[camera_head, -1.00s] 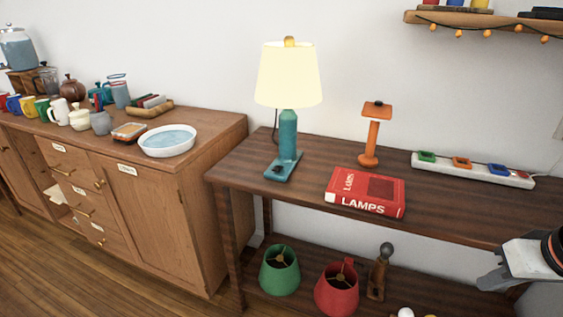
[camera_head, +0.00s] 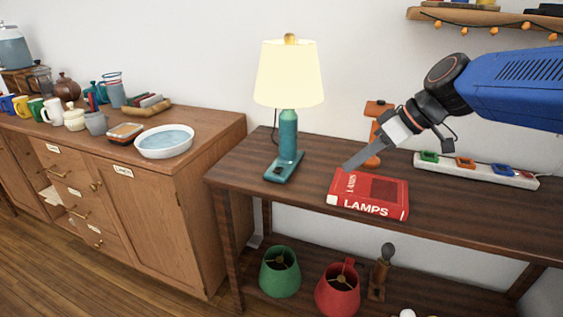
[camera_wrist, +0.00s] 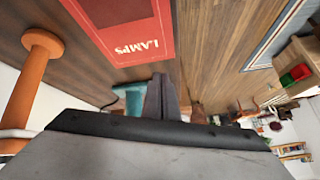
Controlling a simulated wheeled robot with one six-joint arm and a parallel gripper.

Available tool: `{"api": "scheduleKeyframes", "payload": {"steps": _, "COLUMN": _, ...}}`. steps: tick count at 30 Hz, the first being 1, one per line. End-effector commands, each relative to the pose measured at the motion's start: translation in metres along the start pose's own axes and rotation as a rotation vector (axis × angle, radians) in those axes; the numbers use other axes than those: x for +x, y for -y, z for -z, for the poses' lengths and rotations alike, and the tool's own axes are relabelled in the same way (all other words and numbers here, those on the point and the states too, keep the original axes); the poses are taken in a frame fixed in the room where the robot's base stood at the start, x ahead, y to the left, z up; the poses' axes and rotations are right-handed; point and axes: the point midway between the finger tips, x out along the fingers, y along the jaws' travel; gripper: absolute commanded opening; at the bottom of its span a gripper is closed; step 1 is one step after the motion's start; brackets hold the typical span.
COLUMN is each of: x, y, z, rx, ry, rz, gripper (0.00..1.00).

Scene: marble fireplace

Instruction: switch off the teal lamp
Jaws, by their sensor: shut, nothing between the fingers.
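The teal lamp (camera_head: 288,135) stands upright on the dark wooden table, and its cream shade (camera_head: 289,75) glows. Its flat teal base (camera_head: 283,168) reaches toward the front and bears a small dark switch (camera_head: 278,170). My gripper (camera_head: 347,166) is shut and empty, above the red LAMPS book's back edge and to the right of the lamp base, apart from it. In the wrist view the fingers (camera_wrist: 160,98) hide part of the teal base (camera_wrist: 129,101).
The red book (camera_head: 368,193) lies in front of the lamp's right side. An orange stand (camera_head: 377,108) is behind my gripper. A power strip (camera_head: 478,170) with coloured switches lies at the right. Green (camera_head: 280,272) and red (camera_head: 338,288) shades sit on the lower shelf.

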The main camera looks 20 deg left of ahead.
Motion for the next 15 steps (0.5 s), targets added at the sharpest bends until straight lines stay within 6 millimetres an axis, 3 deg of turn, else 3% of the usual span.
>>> {"api": "scheduleKeyframes", "payload": {"steps": 6, "x": 0.030, "y": 0.001, "z": 0.056, "rx": -0.143, "ry": -0.057, "rz": 0.093, "gripper": 0.00}}
{"api": "scheduleKeyframes", "payload": {"steps": 10, "x": 0.040, "y": 0.003, "z": 0.075, "rx": -0.196, "ry": -0.082, "rz": 0.124, "gripper": 0.00}}
{"api": "scheduleKeyframes", "payload": {"steps": 15, "x": 0.046, "y": 0.004, "z": 0.087, "rx": -0.226, "ry": -0.098, "rz": 0.140, "gripper": 0.00}}
